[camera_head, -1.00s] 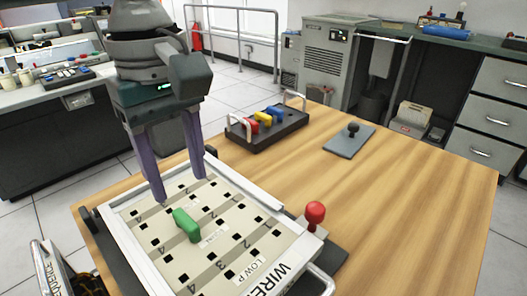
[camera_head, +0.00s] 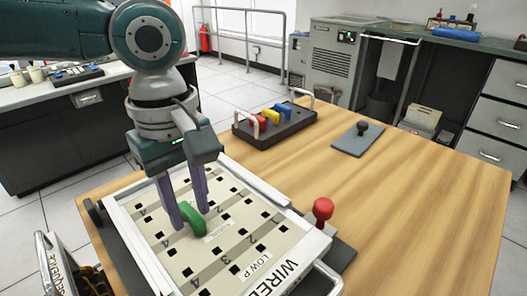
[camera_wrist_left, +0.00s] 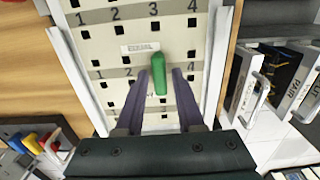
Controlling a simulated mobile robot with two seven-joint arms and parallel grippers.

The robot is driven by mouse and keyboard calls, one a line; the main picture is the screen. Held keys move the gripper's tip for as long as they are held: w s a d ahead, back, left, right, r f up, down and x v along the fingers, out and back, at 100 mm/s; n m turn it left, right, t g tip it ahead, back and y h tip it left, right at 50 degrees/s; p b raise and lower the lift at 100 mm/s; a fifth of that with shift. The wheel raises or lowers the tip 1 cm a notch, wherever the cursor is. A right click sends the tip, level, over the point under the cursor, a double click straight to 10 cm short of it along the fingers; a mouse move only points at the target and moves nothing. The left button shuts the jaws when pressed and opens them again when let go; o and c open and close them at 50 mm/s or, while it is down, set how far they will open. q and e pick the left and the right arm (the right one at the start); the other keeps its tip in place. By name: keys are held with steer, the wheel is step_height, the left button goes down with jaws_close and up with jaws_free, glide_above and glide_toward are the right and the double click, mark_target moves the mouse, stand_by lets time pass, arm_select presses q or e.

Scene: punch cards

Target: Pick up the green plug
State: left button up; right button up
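The green plug (camera_head: 191,218) stands on the cream wiring panel (camera_head: 215,255), which has rows of square holes and numbers. The plug also shows in the left wrist view (camera_wrist_left: 159,75). My left gripper (camera_head: 190,222) is open and points down at the panel, with one purple finger on each side of the plug. In the left wrist view, my left gripper (camera_wrist_left: 160,72) shows a gap between each finger and the plug. Whether the fingertips touch the panel cannot be told. My right gripper is not in view.
A red knob (camera_head: 323,208) stands at the panel's right edge. A dark rack (camera_head: 262,134) holds red, yellow and blue plugs behind the panel. A grey plate with a black knob (camera_head: 361,130) lies farther right. The table's right side (camera_head: 430,215) is clear.

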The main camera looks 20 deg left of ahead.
arm_select(q)
jaws_close()
steer(key=shift+r, duration=0.1)
step_height(320, 180, up, 20)
steer(key=p, duration=0.5)
step_height(320, 180, up, 5)
steer(key=p, duration=0.7)
glide_above(190, 211)
stand_by(0.4)
steer(key=shift+f, duration=0.2)
